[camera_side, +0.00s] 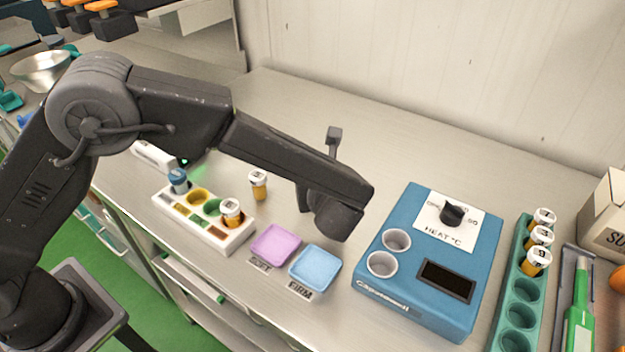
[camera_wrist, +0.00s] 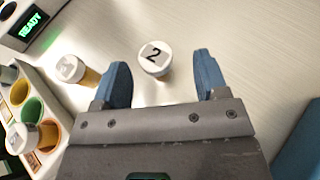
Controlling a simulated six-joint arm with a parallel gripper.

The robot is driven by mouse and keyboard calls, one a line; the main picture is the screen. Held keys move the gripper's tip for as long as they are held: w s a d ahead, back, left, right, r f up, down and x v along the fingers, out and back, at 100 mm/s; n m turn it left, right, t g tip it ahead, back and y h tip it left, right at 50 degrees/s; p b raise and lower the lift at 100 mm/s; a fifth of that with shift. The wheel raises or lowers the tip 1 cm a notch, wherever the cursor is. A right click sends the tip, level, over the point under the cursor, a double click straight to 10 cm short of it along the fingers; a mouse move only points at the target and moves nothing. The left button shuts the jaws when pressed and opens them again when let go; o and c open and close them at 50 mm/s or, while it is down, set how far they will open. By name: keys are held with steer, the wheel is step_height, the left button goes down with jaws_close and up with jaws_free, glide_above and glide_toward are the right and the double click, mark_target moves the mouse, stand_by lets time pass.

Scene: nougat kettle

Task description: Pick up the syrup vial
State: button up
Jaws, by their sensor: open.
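An amber vial with a white cap marked 2 (camera_wrist: 155,57) stands upright on the counter in the wrist view. My gripper (camera_wrist: 160,63) is open, with one blue finger on each side of this vial; I cannot tell if either touches it. In the side view my arm seems to hide this vial. Another white-capped amber vial (camera_side: 258,184) stands on the counter beside the rack and also shows left of my gripper in the wrist view (camera_wrist: 72,69). A third amber vial (camera_side: 231,213) sits in the white rack (camera_side: 229,247). I cannot tell which vial holds syrup.
A purple tray (camera_side: 275,245) and a blue tray (camera_side: 315,268) lie near the front edge. The blue heater (camera_side: 412,278) stands right of my gripper, then a teal rack (camera_side: 500,312) with several vials. The counter behind is clear.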

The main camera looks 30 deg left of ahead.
steer(key=x, duration=0.5)
steer(key=shift+s+a+f, duration=0.1)
steer(key=shift+a, duration=0.1)
steer(key=shift+c, duration=0.4)
steer(key=c, duration=0.9)
steer(key=shift+c, duration=0.2)
